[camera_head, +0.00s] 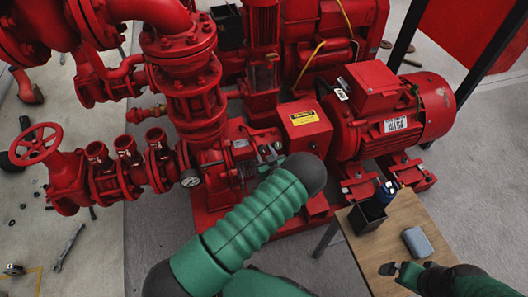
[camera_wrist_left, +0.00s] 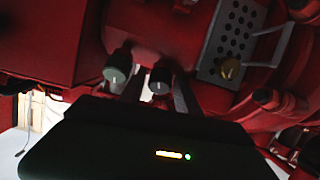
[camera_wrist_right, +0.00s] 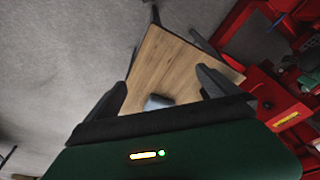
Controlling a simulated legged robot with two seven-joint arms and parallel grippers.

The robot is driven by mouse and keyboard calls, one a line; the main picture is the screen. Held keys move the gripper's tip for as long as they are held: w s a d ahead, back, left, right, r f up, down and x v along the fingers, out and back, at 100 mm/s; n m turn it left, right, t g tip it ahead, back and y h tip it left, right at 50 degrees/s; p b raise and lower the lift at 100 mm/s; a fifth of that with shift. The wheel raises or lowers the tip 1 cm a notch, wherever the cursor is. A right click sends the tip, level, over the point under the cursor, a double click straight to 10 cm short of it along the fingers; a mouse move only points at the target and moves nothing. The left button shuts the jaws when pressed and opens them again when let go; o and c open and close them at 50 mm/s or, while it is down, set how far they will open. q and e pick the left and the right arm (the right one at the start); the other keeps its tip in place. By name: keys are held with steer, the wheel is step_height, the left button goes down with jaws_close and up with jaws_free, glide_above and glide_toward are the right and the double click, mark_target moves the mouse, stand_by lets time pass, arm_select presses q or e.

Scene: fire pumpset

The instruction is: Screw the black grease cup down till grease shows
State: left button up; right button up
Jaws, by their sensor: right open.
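A black cup (camera_wrist_left: 160,78) with a pale mark on its face stands at the red pump in the left wrist view. A similar greenish cup (camera_wrist_left: 118,68) sits left of it. My left gripper (camera_wrist_left: 158,90) has its dark fingers either side of the black cup; whether they touch it is too dark to tell. In the head view my left arm reaches to the pump's bearing area, and its wrist hides the cups. My right gripper (camera_head: 394,268) is open and empty over the wooden table (camera_head: 440,262); its spread fingers also show in the right wrist view (camera_wrist_right: 162,78).
A grey-blue case (camera_head: 418,243) and a black open holder (camera_head: 367,216) with a blue item (camera_head: 386,192) are on the table. Red motor (camera_head: 400,120), valves and handwheel (camera_head: 36,145) crowd around. A perforated grey plate (camera_wrist_left: 232,40) with a brass fitting is close to the left gripper.

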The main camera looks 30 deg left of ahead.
arm_select(q)
steer(key=p+v, duration=0.5)
steer(key=v, duration=1.1)
steer(key=shift+s+d, duration=0.15)
steer(key=shift+d, duration=0.2)
steer(key=shift+o, duration=0.3)
steer(key=shift+r, duration=0.1)
